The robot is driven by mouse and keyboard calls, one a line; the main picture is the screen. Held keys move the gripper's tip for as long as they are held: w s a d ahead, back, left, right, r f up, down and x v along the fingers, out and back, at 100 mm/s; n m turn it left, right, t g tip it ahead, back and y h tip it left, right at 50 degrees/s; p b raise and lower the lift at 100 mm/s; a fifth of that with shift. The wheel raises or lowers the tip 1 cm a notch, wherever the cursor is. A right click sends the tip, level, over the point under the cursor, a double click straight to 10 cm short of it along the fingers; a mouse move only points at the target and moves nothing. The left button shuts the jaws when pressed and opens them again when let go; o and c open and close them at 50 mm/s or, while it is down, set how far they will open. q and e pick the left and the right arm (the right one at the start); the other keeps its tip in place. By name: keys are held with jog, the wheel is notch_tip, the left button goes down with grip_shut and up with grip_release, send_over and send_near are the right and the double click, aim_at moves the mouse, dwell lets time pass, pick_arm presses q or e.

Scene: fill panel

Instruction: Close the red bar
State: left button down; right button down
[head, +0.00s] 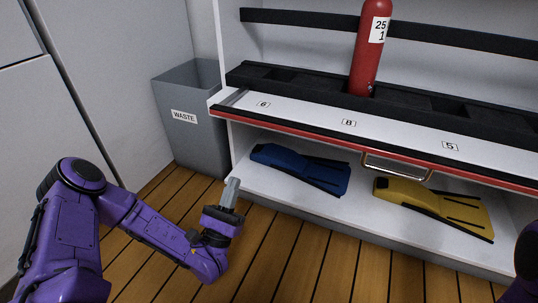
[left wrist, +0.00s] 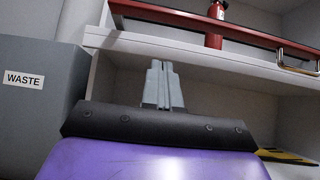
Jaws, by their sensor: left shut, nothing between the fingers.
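The red bar (head: 300,132) runs along the front edge of the white shelf, with a dark strip on top. A metal handle (head: 397,166) hangs on its front, right of the middle. In the left wrist view the red bar (left wrist: 180,19) crosses the top, above the shelf edge, with the handle (left wrist: 298,56) at the right. My left gripper (head: 231,191) is shut and empty, pointing up, below and in front of the bar's left end, apart from it. Its closed fingers (left wrist: 162,85) show in the left wrist view. Only a piece of my right arm shows at the right edge; its gripper is out of view.
A grey waste bin (head: 190,143) stands left of the cabinet. A red cylinder (head: 369,55) stands upright in the black rack (head: 300,85). Blue fins (head: 300,168) and yellow fins (head: 430,205) lie in the lower compartment. Wooden floor (head: 300,240) in front is clear.

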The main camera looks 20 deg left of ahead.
jog(key=shift+s+d+r+n+p, duration=0.2)
jog(key=shift+s+n+p, duration=0.1)
jog(key=shift+s+p, duration=0.1)
pick_arm(q)
jog(key=s+r+x, duration=0.2)
jog(key=x, duration=1)
jog(key=shift+w+r, duration=0.15)
jog(key=shift+r, duration=0.15)
pick_arm(e)
jog(key=shift+d, duration=0.1)
pick_arm(q)
jog(key=shift+d, duration=0.1)
pick_arm(e)
jog(key=shift+s, duration=0.1)
